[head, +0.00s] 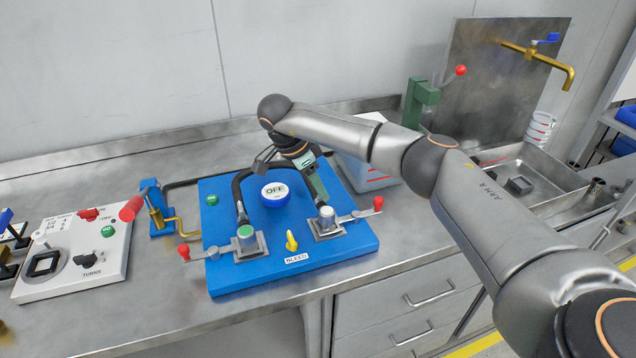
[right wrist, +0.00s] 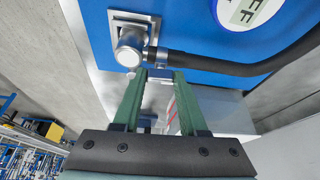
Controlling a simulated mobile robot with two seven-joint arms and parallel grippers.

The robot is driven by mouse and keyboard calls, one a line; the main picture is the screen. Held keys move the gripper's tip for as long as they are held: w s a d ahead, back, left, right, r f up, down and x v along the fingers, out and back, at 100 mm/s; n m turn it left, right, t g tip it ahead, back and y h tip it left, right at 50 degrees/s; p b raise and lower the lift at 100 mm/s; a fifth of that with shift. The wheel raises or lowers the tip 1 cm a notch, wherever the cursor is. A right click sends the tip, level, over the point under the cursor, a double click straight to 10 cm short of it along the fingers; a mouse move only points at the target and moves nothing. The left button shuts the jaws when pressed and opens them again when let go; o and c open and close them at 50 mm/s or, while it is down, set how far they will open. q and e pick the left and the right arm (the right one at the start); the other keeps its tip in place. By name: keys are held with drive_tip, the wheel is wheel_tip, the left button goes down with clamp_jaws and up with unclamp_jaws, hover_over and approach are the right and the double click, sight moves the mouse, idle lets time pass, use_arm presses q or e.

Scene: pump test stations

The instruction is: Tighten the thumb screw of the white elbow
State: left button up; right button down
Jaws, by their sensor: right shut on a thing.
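The white elbow (head: 326,214) is a metal fitting with a white cap, on a square plate at the right of the blue board (head: 225,275). In the right wrist view the elbow (right wrist: 131,46) is just beyond the fingertips, with a black hose running from it. My right gripper (head: 321,196) reaches down to it from behind, and its green fingers partly hide it. The fingers (right wrist: 158,73) are shut on a small grey piece beside the elbow, which looks like its thumb screw; little of it shows. My left gripper is not in view.
A second elbow (head: 246,236) with a green cap is on the board's left. A red-knobbed lever (head: 376,205) stands out right of the white elbow. The board also holds a round OFF display (head: 275,193) and a yellow bleed knob (head: 291,241). A white bin (head: 365,160) stands behind.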

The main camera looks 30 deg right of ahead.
drive_tip(key=shift+m, duration=0.6)
drive_tip(key=shift+c, duration=2.2)
unclamp_jaws()
drive_tip(key=shift+r, duration=0.1)
drive_tip(key=v, duration=1.2)
drive_tip(key=shift+w+r+b, duration=0.2)
drive_tip(key=shift+r+b, duration=0.05)
drive_tip(key=shift+b, duration=0.15)
drive_tip(key=shift+f, duration=0.1)
